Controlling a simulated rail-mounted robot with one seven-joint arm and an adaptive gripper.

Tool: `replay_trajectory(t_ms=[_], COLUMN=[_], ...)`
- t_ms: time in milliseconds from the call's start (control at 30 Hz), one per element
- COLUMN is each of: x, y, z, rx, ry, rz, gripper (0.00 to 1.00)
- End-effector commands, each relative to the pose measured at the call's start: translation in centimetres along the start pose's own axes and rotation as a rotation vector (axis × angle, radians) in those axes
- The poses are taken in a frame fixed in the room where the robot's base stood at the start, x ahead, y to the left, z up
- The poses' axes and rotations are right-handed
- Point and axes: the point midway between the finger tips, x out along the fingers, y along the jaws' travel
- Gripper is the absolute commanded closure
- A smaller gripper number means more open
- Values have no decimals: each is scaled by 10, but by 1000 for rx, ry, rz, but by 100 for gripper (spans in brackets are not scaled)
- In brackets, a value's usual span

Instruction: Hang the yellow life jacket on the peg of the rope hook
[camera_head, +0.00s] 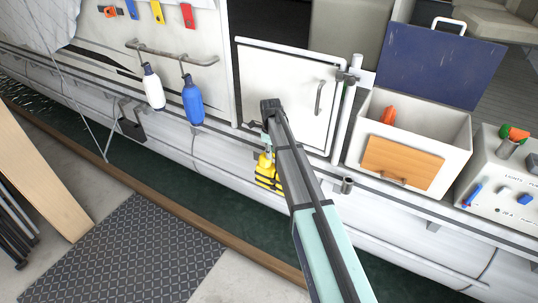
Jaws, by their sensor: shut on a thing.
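The yellow life jacket (268,181) hangs below the end of my arm, in front of the boat's white side. My arm hides part of it. My gripper (265,152) is shut on the top of the life jacket, and its fingers are mostly hidden behind the arm. I cannot clearly identify the rope hook or its peg. A dark bracket (131,126) sticks out from the hull at the left, well apart from the life jacket, but I cannot tell whether it is the rope hook.
A white fender (153,88) and a blue fender (193,101) hang from a rail at the left. A white locker door (287,95) is behind my arm. An open white box (450,126) with an orange object stands at the right. Dark water lies below the hull.

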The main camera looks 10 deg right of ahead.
Motion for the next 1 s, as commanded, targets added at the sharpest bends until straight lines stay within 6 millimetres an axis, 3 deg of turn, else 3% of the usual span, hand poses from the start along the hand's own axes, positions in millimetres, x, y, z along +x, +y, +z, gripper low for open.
replay_trajectory(t_ms=[467, 1000], x=[15, 24], y=[-19, -21], z=[0, 0], rx=[1, 0], ry=[0, 0], rz=[0, 0], gripper=[100, 100])
